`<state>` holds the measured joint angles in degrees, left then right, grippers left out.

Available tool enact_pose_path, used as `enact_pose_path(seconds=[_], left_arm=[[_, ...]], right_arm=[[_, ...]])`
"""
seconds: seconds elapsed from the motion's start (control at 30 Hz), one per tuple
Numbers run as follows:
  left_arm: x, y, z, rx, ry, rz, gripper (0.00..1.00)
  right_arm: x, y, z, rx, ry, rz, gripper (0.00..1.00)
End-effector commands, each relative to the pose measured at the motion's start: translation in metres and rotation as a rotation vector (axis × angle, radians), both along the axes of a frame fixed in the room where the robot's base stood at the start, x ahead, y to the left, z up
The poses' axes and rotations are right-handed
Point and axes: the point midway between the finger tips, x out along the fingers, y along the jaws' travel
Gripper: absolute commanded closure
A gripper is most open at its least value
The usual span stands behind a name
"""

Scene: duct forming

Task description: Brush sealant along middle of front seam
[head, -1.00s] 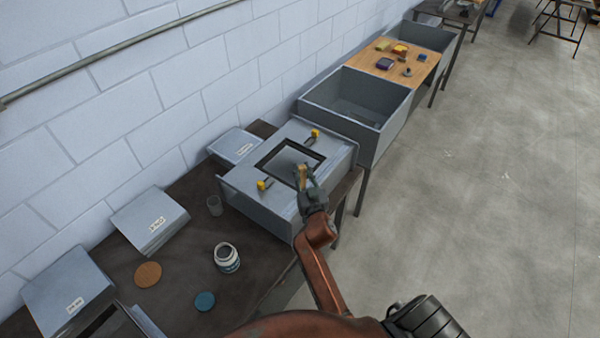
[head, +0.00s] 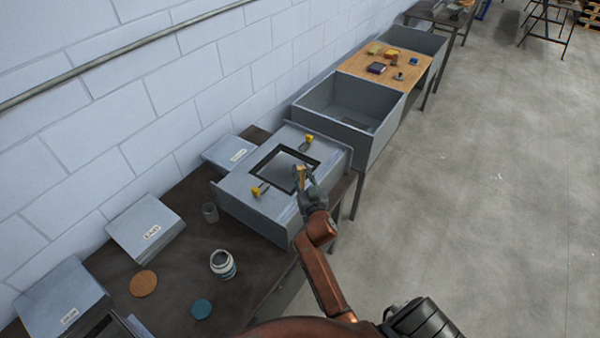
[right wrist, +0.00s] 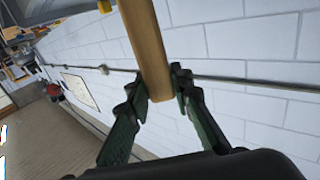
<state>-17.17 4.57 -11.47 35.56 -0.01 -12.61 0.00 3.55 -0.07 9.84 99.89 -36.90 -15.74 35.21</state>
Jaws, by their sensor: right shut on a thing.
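My right gripper (head: 304,184) is shut on a wooden handle, likely the brush; the handle (right wrist: 145,45) shows between the fingers (right wrist: 160,92) in the right wrist view. The brush's bristles are hidden. The gripper is at the front right edge of a grey sheet-metal duct box (head: 240,192), over the front of its top opening. I cannot tell whether the brush touches the seam. An open jar (head: 222,264) stands on the bench. My left gripper is not in view.
Labelled grey metal pieces (head: 146,228) lie along the wall. An open grey duct box (head: 338,117) and a wooden board (head: 365,65) stand beyond.

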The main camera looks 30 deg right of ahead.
Motion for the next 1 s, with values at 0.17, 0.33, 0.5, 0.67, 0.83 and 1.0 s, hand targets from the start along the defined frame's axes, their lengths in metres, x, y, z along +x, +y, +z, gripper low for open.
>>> enact_pose_path(seconds=[0.17,0.33,0.5,0.67,0.83,1.0], left_arm=[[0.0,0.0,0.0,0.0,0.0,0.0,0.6],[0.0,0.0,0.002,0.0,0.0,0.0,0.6],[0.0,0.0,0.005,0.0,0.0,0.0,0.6],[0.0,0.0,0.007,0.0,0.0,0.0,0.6],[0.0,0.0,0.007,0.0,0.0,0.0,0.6],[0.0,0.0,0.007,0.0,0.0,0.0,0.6]], right_arm=[[-0.001,-0.002,-0.005,0.002,0.009,-0.004,1.0],[0.002,-0.01,-0.004,0.002,0.011,-0.005,1.0],[0.006,-0.02,-0.004,0.002,0.012,-0.005,1.0],[0.009,-0.029,-0.003,0.002,0.012,-0.005,1.0],[0.01,-0.031,-0.003,0.002,0.011,-0.005,1.0],[0.01,-0.031,-0.003,0.002,0.01,-0.004,1.0]])
